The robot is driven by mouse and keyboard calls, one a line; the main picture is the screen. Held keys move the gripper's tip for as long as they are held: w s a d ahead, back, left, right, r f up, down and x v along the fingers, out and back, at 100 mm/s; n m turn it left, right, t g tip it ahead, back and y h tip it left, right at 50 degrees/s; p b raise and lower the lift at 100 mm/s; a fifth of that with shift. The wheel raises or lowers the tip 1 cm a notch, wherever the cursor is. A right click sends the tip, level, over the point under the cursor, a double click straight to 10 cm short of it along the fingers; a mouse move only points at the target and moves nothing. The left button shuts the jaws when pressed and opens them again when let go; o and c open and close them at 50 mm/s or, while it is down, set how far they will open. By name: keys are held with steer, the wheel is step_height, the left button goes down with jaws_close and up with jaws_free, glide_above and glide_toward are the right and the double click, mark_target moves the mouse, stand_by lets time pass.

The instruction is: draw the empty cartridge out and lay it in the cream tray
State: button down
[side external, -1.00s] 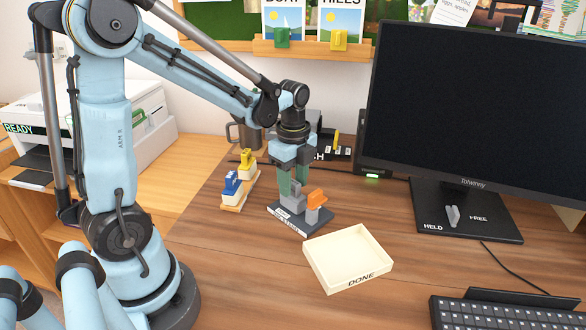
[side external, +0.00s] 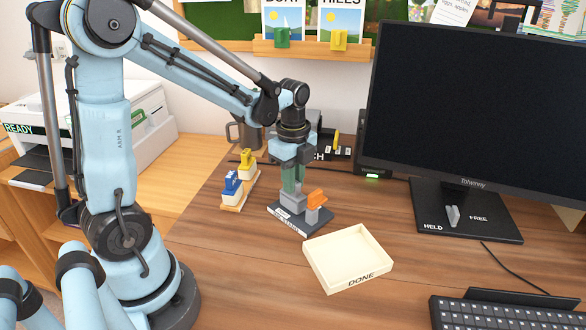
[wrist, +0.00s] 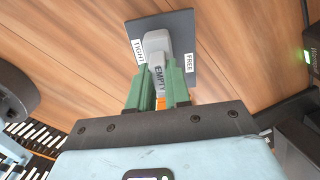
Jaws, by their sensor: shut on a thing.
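The grey cartridge (wrist: 158,74), marked EMPTY, stands in a dark holder (side external: 294,222) on the desk. My gripper (side external: 292,187) points down over the holder, and its green fingers are shut on the cartridge from both sides. The fingers hide most of the cartridge in the side view. In the wrist view the holder's base plate (wrist: 184,27) carries the labels TIGHT and FREE. An orange piece (side external: 316,197) sits on a grey post beside the cartridge. The cream tray (side external: 318,264), marked DONE, is empty and lies just in front and to the right of the holder.
A keyboard (side external: 505,312) lies at front right.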

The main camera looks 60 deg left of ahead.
steer(key=shift+r, duration=0.55)
steer(key=shift+r, duration=1.75)
